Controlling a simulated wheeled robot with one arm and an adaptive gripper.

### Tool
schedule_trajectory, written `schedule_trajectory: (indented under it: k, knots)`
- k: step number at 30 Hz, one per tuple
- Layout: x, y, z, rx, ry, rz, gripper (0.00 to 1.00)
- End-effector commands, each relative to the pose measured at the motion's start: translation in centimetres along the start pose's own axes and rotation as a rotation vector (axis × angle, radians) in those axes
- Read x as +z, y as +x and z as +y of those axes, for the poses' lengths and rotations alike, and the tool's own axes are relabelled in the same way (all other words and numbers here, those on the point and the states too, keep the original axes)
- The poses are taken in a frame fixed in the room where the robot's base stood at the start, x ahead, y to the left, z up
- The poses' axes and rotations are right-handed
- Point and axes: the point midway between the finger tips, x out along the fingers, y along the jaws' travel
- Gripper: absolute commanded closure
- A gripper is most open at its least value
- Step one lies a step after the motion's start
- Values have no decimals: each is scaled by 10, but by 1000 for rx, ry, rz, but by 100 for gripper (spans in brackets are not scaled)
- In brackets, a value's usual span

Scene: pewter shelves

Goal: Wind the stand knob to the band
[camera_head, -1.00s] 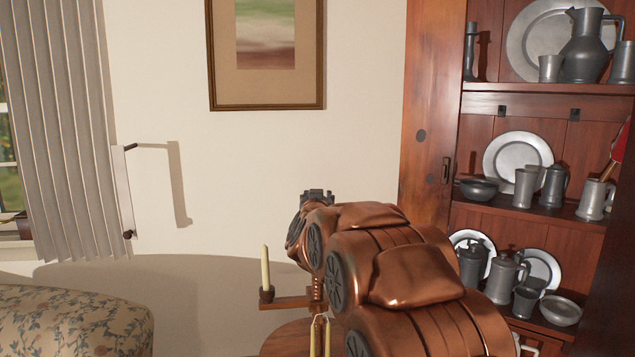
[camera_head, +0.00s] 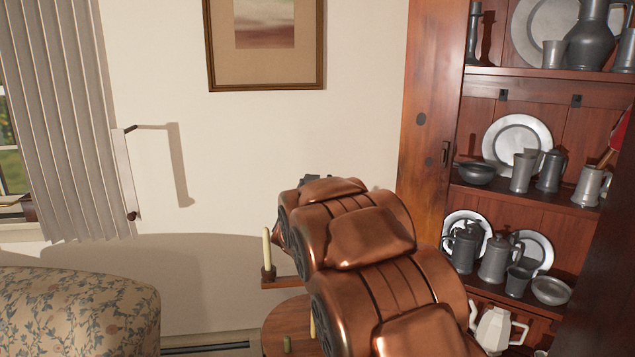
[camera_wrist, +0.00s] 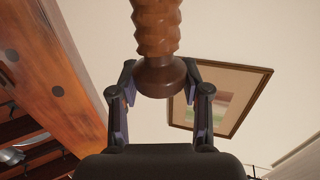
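The turned wooden stand (camera_wrist: 156,25) hangs into the top of the wrist view. It has a ridged screw shaft that ends in a rounded brown knob (camera_wrist: 160,80). My gripper (camera_wrist: 160,68) has a finger on each side of the knob, with the tips very close to its edges. I cannot tell whether they touch or press on it. In the head view my copper-coloured arm hides the shaft, the knob and most of my gripper. The stand's cross arm (camera_head: 284,283) and a cream candle (camera_head: 267,248) show left of my arm. I cannot make out a band.
A round wooden tabletop (camera_head: 285,318) is below the cross arm. A patterned sofa (camera_head: 75,310) is at lower left. A wooden cupboard (camera_head: 425,130) with pewter ware stands close on the right. A framed picture (camera_head: 265,45) hangs on the wall behind.

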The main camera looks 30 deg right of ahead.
Motion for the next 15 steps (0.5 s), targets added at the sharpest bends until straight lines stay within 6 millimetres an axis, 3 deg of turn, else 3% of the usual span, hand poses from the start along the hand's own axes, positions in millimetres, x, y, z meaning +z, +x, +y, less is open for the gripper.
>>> schedule_trajectory:
  k: [7, 15]
  knots:
    - [1, 0, 0, 0, 0, -2, 28]
    - [0, 0, 0, 0, 0, -1, 27]
